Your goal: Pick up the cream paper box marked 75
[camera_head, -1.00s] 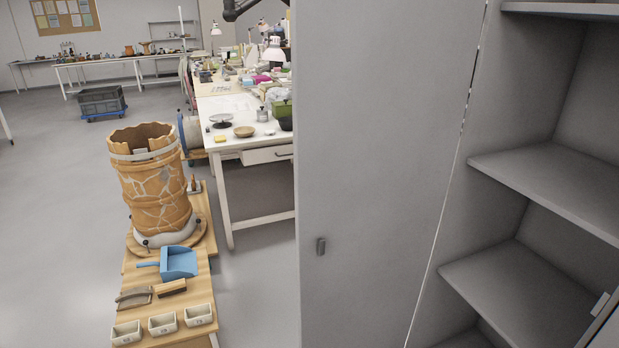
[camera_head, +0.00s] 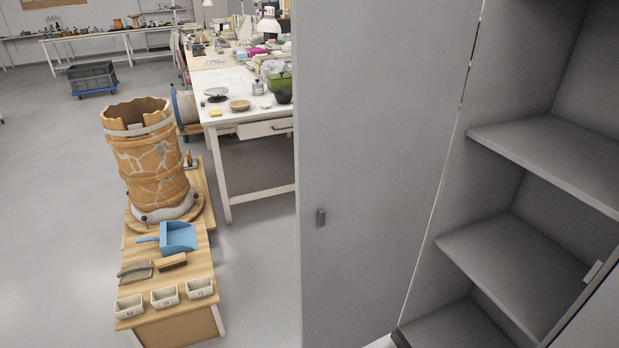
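Three small cream boxes stand in a row at the near end of a low wooden bench (camera_head: 190,257): a left one (camera_head: 129,309), a middle one (camera_head: 165,298) and a right one (camera_head: 200,289). Each has a dark mark on its front face. The marks are too small to read surely, so I cannot tell which box is marked 75. The boxes are open at the top and stand apart from each other. Neither of my grippers is in view.
Behind the boxes lie a brush (camera_head: 172,262), a grey curved tool (camera_head: 135,271) and a blue dustpan (camera_head: 178,237). A large patched vessel (camera_head: 152,165) stands farther back. A grey cabinet door (camera_head: 375,170) and open shelves (camera_head: 545,150) fill the right. Floor left of the bench is clear.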

